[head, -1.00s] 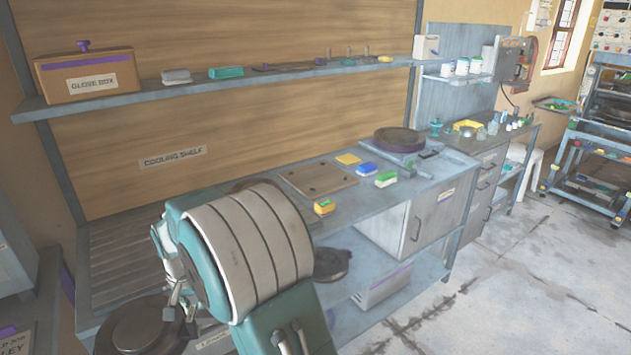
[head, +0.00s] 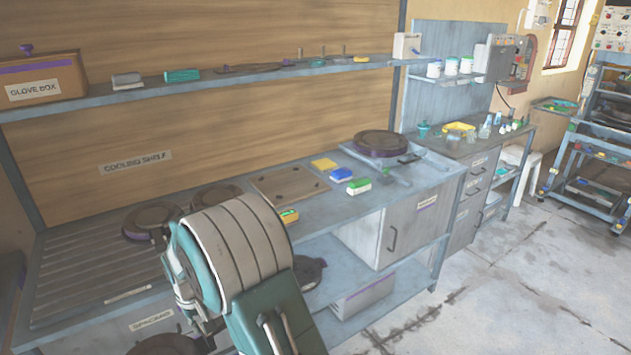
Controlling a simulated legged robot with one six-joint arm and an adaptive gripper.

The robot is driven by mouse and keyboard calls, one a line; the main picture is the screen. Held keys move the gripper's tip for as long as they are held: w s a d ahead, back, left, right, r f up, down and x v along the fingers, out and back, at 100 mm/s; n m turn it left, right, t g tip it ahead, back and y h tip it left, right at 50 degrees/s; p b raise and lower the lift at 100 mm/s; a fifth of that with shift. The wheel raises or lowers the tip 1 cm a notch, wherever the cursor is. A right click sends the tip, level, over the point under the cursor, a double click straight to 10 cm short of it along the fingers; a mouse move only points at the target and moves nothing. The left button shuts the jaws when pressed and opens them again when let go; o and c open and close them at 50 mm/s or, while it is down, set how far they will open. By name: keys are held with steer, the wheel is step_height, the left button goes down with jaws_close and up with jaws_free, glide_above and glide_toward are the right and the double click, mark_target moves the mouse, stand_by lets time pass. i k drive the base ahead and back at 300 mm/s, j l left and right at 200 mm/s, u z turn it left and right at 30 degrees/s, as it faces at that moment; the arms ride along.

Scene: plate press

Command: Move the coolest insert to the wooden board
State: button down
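Several dark round inserts show in the head view. Two lie on the bench at the slatted left end: one farther left (head: 152,220), one nearer the board (head: 217,195). A third (head: 380,143) sits on a plate at the right, and another (head: 310,272) is on the lower shelf. One more dark disc (head: 160,346) is cut off by the bottom edge, close to my gripper (head: 198,318). I cannot tell whether it is held. Nothing visible marks which is coolest. The wooden board (head: 290,187) lies bare on the bench. My arm hides most of my gripper.
A wall shelf (head: 220,77) with a glove box (head: 40,80) runs above. Open floor (head: 470,270) lies to the right.

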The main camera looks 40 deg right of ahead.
mark_target(294, 188)
steer(key=k+l, duration=0.1)
steer(key=l, duration=0.45)
steer(key=k+l+z, duration=0.15)
steer(key=l, duration=0.4)
steer(key=k+l, duration=0.1)
steer(key=l, duration=0.5)
steer(key=z, duration=0.05)
